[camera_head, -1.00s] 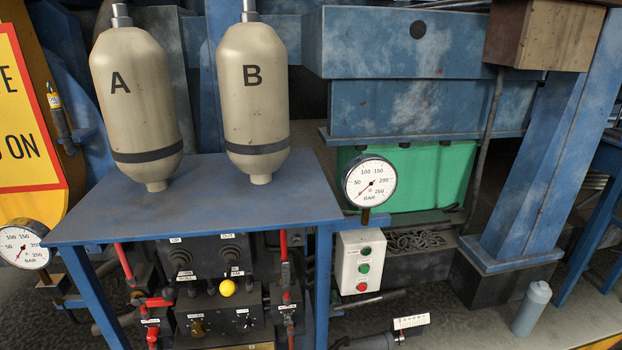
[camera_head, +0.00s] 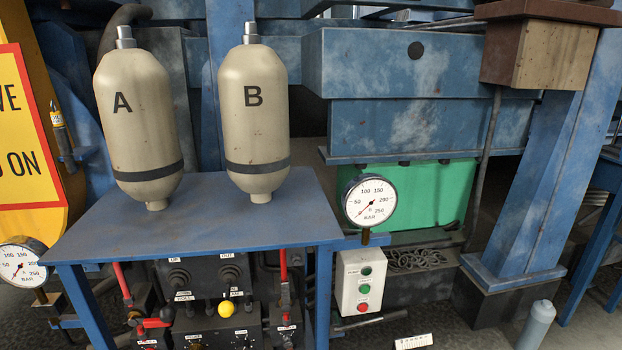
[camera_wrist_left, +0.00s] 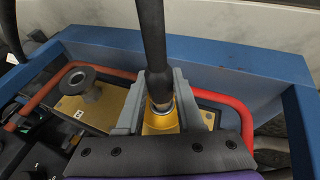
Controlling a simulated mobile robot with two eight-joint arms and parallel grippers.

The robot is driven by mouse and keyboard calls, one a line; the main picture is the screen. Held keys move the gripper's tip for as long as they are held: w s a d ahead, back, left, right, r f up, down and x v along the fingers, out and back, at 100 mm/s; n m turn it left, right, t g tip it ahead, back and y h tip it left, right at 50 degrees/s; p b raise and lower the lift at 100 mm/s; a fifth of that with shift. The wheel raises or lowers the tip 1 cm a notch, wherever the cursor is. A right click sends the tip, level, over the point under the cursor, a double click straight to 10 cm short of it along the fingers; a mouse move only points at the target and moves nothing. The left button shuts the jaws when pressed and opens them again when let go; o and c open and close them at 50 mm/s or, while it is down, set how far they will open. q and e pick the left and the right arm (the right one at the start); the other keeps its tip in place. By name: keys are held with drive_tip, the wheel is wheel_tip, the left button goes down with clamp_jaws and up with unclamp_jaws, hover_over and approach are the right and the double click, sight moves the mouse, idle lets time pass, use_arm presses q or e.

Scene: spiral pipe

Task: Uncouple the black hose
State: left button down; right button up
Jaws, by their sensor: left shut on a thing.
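In the left wrist view the black hose (camera_wrist_left: 152,40) comes down from the top of the picture to a metal end piece above a brass-coloured part (camera_wrist_left: 158,124). The grey fingers of my left gripper (camera_wrist_left: 160,95) are on both sides of the hose's lower end, and the gripper is shut on it. The hose looks straight and in line with the brass-coloured part. I cannot tell whether the end piece is still joined there. Neither gripper shows in the head view, and my right gripper is in no view.
In the wrist view, a dark round knob (camera_wrist_left: 75,78) on a brass block and a red pipe (camera_wrist_left: 232,107) are close by, inside a blue frame (camera_wrist_left: 215,58). In the head view, tanks A (camera_head: 140,130) and B (camera_head: 255,130) stand on a blue table (camera_head: 205,230) beside a gauge (camera_head: 369,201).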

use_arm(q)
drive_tip(key=shift+s+d, duration=0.2)
drive_tip(key=shift+s, duration=1)
drive_tip(key=shift+s+d, duration=0.2)
drive_tip(key=shift+s, duration=1)
